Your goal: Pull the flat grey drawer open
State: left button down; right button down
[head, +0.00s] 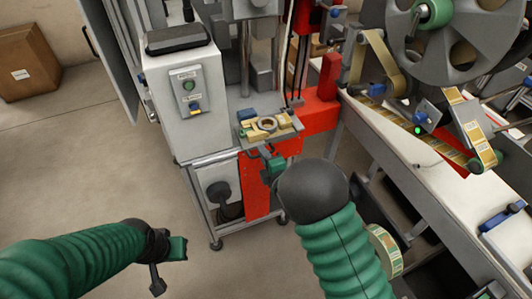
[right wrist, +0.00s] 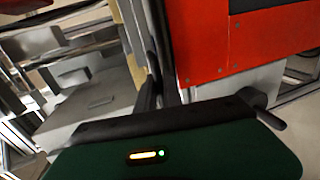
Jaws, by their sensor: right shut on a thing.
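The flat grey drawer (head: 283,134) juts from the front of the machine in the head view, just above a red panel. On it lie a beige block with a metal ring (head: 267,124) and a small blue piece. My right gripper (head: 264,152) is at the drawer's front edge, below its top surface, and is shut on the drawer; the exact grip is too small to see. In the right wrist view its green body fills the bottom and dark fingers reach up beside a red panel. My left gripper (head: 167,267) hangs over bare floor, away from the drawer; its jaw gap is unclear.
A white control cabinet (head: 185,100) stands left of the drawer. A red beam (head: 320,108) and a white conveyor (head: 425,180) with a large grey reel (head: 455,40) are at the right. A cardboard box (head: 30,62) sits far left. The floor at left is clear.

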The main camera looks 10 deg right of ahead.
jog(key=shift+s+f, duration=0.15)
jog(key=shift+f, duration=0.15)
jog(key=c, duration=1.7)
grip_release()
jog(key=shift+d, duration=0.15)
jog(key=shift+c, duration=0.2)
jog(key=shift+o, duration=1.2)
jog(key=shift+d, duration=0.15)
jog(key=shift+r, duration=0.1)
pick_arm(q)
jog(key=shift+d, duration=0.3)
jog(key=shift+a, duration=0.1)
pick_arm(e)
jog(key=shift+r, duration=0.1)
